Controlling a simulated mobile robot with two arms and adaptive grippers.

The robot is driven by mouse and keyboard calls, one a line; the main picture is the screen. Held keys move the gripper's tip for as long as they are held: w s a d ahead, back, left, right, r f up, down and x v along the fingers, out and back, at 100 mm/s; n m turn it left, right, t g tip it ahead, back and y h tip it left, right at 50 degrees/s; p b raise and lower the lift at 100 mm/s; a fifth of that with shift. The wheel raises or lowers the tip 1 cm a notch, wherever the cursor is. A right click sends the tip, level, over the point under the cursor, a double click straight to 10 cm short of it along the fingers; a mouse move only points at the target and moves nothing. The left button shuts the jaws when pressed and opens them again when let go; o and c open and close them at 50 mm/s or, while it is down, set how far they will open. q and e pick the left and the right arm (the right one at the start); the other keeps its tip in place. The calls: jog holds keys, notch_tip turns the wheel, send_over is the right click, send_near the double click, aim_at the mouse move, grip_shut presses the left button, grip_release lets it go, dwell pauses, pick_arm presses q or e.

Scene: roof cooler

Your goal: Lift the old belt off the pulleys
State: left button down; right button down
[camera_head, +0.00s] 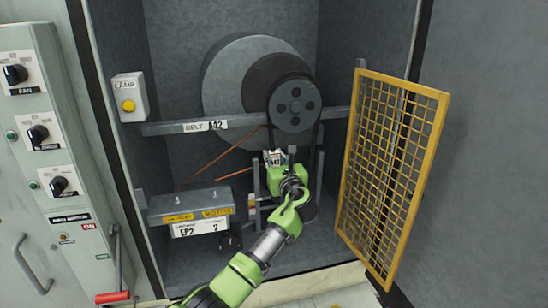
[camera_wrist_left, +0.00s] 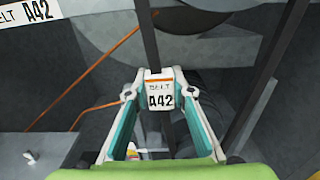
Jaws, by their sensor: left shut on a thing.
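The old belt is a dark band running down from the upper pulley (camera_head: 295,103); one strand (camera_wrist_left: 148,38) shows in the left wrist view, carrying a white tag marked BELT A42 (camera_wrist_left: 160,97). The tag also shows in the head view (camera_head: 274,159). My left gripper (camera_head: 275,162) is shut on the belt at the tag, below and left of the upper pulley. The tag sits between its two fingertips in the left wrist view (camera_wrist_left: 158,78). The lower pulley area is mostly hidden behind my left arm. My right gripper is not in view.
A yellow mesh guard (camera_head: 392,170) stands swung open at the right. A rail labelled BELT A42 (camera_head: 165,128) crosses the cabinet. A grey motor box (camera_head: 190,203) sits low left of my arm. A lamp box (camera_head: 129,98) and a switch panel (camera_head: 35,130) are at the left.

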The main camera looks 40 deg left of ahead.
pick_arm(q)
jog(key=shift+p, duration=0.35)
dwell(0.6)
jog(key=shift+s+d+r, duration=0.1)
jog(key=shift+d, duration=0.1)
dwell(0.4)
jog(key=shift+p+v, duration=0.7)
jog(key=shift+v, duration=1.3)
jog(key=shift+s+d, duration=0.2)
jog(key=shift+d, duration=0.05)
jog(key=v, duration=1.1)
jog(key=shift+s+d+r, duration=0.25)
jog(key=shift+d+r, duration=0.1)
jog(key=shift+r, duration=0.1)
dwell(1.3)
dwell(0.6)
